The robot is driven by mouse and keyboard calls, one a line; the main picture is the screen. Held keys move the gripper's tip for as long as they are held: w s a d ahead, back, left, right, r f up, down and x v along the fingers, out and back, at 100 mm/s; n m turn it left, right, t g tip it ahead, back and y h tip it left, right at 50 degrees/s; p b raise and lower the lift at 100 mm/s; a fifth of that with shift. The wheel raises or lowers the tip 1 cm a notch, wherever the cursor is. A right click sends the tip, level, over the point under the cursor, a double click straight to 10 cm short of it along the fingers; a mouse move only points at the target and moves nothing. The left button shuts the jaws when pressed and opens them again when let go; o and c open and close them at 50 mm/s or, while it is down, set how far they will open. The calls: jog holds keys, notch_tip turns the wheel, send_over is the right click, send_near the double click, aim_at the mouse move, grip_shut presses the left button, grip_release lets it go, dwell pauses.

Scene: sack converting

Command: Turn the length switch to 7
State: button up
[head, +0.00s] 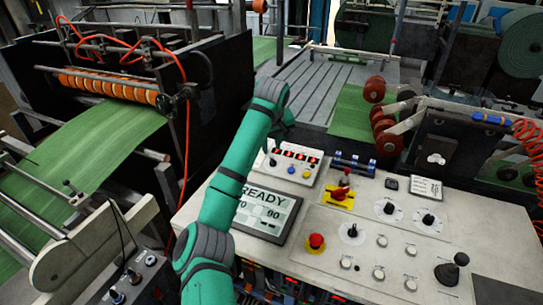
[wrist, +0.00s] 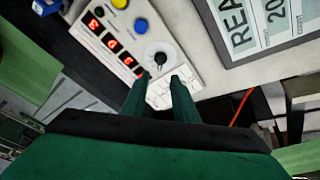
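A black rotary knob (wrist: 159,58) with a pale pointer mark sits on a round white dial on the display box, in the wrist view. It also shows at the left end of the box in the head view (head: 272,160). No label or numbers around it are legible, so I cannot confirm it is the length switch or read its setting. My gripper (wrist: 161,78) is open, its two dark green fingers apart, with the tips just short of the knob and one to each side. Nothing is between the fingers.
The display box (head: 283,152) has red digits, a blue button (wrist: 141,26) and a yellow button (wrist: 119,3). The READY screen (head: 268,213) lies in front of it. More dial knobs (head: 389,208), a red emergency button (head: 316,241) and a joystick (head: 450,270) stand on the console.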

aim_at(272, 158)
jog(key=x, duration=0.7)
jog(key=shift+w+f, duration=0.15)
jog(key=shift+f, duration=0.05)
grip_shut()
